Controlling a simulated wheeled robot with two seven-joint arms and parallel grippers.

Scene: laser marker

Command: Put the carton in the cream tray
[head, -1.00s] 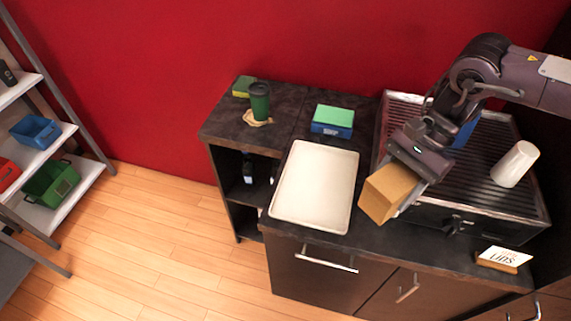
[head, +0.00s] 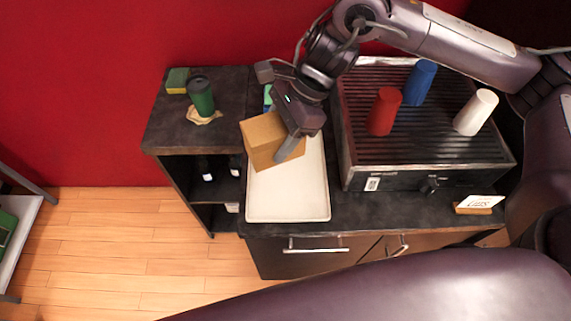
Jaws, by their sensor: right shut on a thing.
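The carton (head: 266,142) is a plain tan cardboard box, slightly tilted in the head view. My right gripper (head: 291,140) is shut on its right side and holds it over the upper left part of the cream tray (head: 290,212). The tray is a shallow rectangle lying on the dark counter, and its lower part is bare. The carton and gripper hide the tray's far end. I cannot tell if the carton touches the tray. My left gripper is not in view.
A ridged grill (head: 424,140) stands right of the tray, with red (head: 384,111), blue (head: 420,82) and white (head: 475,112) cups on it. A green tumbler (head: 201,97) and a sponge (head: 177,80) are on the left. A small sign (head: 479,204) stands at the front right.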

